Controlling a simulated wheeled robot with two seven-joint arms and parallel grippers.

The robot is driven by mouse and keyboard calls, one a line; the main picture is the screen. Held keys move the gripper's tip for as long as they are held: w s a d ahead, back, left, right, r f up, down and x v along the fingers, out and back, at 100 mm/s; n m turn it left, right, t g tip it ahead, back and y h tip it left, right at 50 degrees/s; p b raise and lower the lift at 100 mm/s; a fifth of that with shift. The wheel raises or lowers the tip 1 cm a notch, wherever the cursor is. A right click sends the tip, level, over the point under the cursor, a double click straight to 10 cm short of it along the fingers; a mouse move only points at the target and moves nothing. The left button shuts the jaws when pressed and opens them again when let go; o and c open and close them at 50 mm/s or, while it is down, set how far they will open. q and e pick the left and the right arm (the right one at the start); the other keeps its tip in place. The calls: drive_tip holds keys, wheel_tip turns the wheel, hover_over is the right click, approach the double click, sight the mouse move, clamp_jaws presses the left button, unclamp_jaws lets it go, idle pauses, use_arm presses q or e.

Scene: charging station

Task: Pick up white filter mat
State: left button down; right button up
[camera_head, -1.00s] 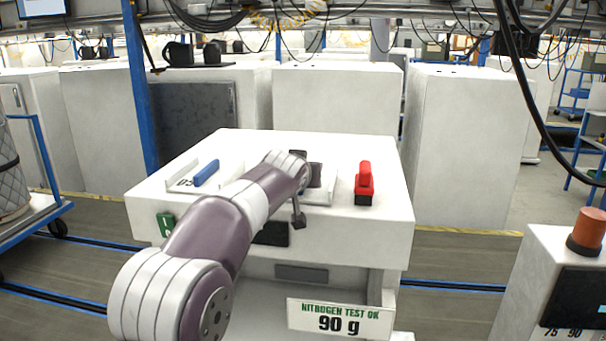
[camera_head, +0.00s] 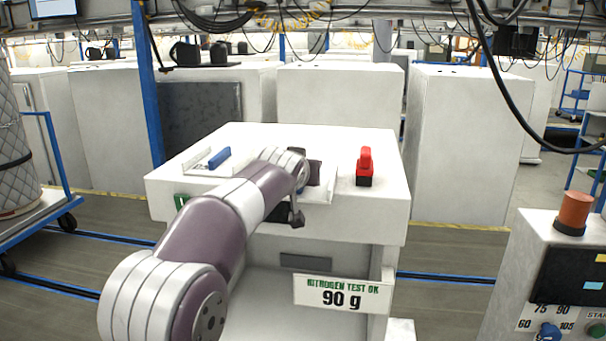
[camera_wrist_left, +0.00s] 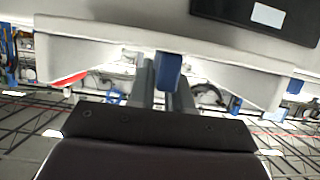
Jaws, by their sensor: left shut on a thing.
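My left gripper shows in the left wrist view (camera_wrist_left: 165,90), its two grey fingers shut on a blue block (camera_wrist_left: 168,70). A wide white panel lies beyond the fingers there; I cannot tell whether it is joined to the block. In the head view the left arm reaches over the white station (camera_head: 235,138), and its wrist hides the fingertips. A flat white piece (camera_head: 322,192) shows beside the wrist on the station top. I cannot tell for sure whether it is the white filter mat. My right gripper is not in view.
A blue bar (camera_head: 219,158) in a white holder is at the station's left, and a red knob (camera_head: 365,165) at its right. A sign (camera_head: 342,294) hangs in front. A control box with an orange lamp (camera_head: 574,212) stands at right, a cart (camera_head: 40,215) at left.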

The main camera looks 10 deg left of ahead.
sight(297, 197)
use_arm(q)
drive_tip(key=shift+s+r, duration=0.1)
drive_tip(key=shift+s, duration=0.5)
drive_tip(key=shift+w, duration=0.2)
drive_tip(key=c, duration=1)
unclamp_jaws()
drive_tip(key=shift+w+f, duration=0.2)
drive_tip(key=shift+w, duration=0.1)
drive_tip(key=shift+s+r, duration=0.15)
drive_tip(key=shift+s, duration=0.15)
drive_tip(key=b+v, duration=0.2)
drive_tip(key=v, duration=0.1)
drive_tip(key=b+v, duration=0.2)
drive_tip(key=shift+s+f, duration=0.15)
drive_tip(key=shift+f, duration=0.15)
drive_tip(key=b+v, duration=0.1)
drive_tip(key=v, duration=0.4)
drive_tip(key=b+v, duration=0.1)
drive_tip(key=v, duration=0.1)
drive_tip(key=shift+r+b, duration=0.3)
drive_tip(key=shift+r, duration=0.1)
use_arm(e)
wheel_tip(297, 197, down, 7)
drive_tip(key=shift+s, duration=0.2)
use_arm(q)
drive_tip(key=shift+c, duration=0.2)
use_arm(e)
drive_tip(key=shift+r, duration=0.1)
